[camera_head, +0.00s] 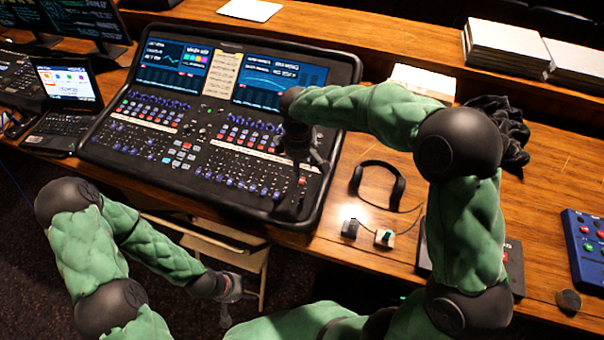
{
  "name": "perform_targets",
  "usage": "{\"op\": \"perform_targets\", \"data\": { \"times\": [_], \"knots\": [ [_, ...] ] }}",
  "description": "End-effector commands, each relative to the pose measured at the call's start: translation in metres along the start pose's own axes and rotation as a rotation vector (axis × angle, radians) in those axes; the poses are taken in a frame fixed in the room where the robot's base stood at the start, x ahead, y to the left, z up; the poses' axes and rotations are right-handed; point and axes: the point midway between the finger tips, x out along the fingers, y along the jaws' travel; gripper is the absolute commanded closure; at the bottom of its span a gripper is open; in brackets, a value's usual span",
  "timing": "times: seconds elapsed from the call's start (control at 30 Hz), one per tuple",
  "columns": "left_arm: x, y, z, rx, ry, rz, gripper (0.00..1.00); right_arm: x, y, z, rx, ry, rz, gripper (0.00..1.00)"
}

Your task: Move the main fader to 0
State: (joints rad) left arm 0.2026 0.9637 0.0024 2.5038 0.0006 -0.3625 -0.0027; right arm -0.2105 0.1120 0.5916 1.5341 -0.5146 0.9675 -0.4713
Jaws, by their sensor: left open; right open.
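The mixing desk (90,150) is a large black console with two screens, rows of lit buttons and several faders along its front. My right gripper (303,178) is open and hangs low over the right end of the desk's fader rows. A small red spot, perhaps a fader cap, shows by its fingers. I cannot tell which fader is the main one, or whether my fingers touch it. My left gripper (236,303) is open and empty, below the desk's front edge and off the tabletop.
A laptop (65,85) stands left of the desk. Headphones (395,190) and two small blocks lie on the wood to the right. A blue control box (585,240) sits at the far right, with paper stacks (508,48) behind. My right arm arches over the table.

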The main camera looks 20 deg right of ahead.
Motion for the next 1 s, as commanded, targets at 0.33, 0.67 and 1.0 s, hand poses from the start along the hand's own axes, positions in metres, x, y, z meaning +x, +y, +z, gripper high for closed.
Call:
{"op": "perform_targets", "data": {
  "times": [0.33,0.67,1.0],
  "knots": [
    [0.015,-0.005,-0.001,0.000,0.000,0.000,0.53,0.064,-0.001,0.000,-0.001,-0.002,-0.002,0.53],
    [0.019,-0.007,-0.001,0.000,0.000,0.000,0.53,0.087,0.000,0.000,0.001,0.000,0.000,0.53],
    [0.019,-0.007,-0.001,0.000,0.000,0.000,0.53,0.087,0.000,0.000,0.000,0.000,0.000,0.76]
  ]
}}
